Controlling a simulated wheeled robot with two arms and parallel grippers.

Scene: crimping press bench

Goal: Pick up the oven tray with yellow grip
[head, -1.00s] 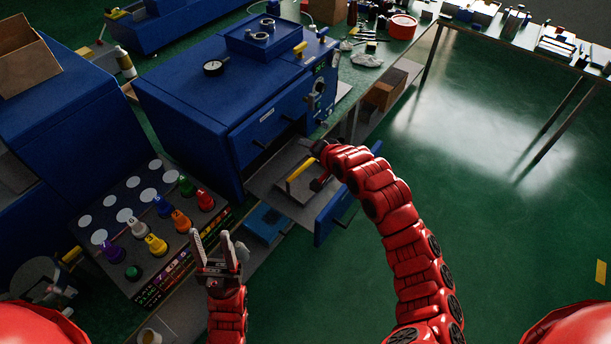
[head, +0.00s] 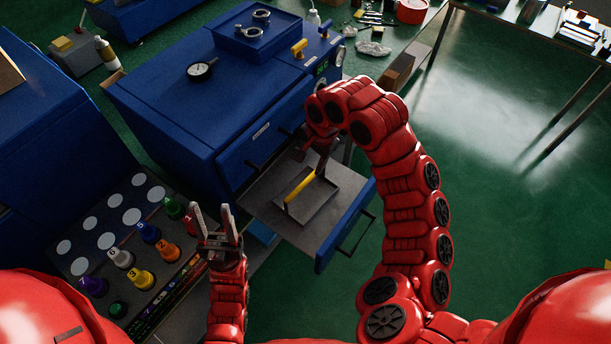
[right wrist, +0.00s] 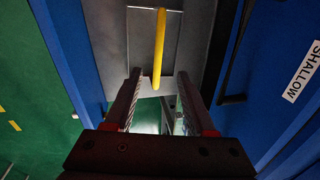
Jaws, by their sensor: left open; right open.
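The grey oven tray (head: 322,203) with its yellow grip (head: 299,187) lies in the open drawer (head: 262,203) of the blue oven. In the right wrist view the yellow grip (right wrist: 159,45) runs upright in the picture, beyond and between my fingertips. My right gripper (right wrist: 155,75) is open above the tray, with nothing between its fingers. In the head view my right gripper (head: 322,160) is partly hidden by its own arm, near the far end of the grip. My left gripper (head: 214,212) is open and empty, left of the drawer.
The blue oven (head: 190,110) stands behind the drawer, with a dial on top. A panel with several coloured knobs (head: 140,278) is at the left. The drawer's blue front (head: 345,225) rises at its right. Green floor is clear further right.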

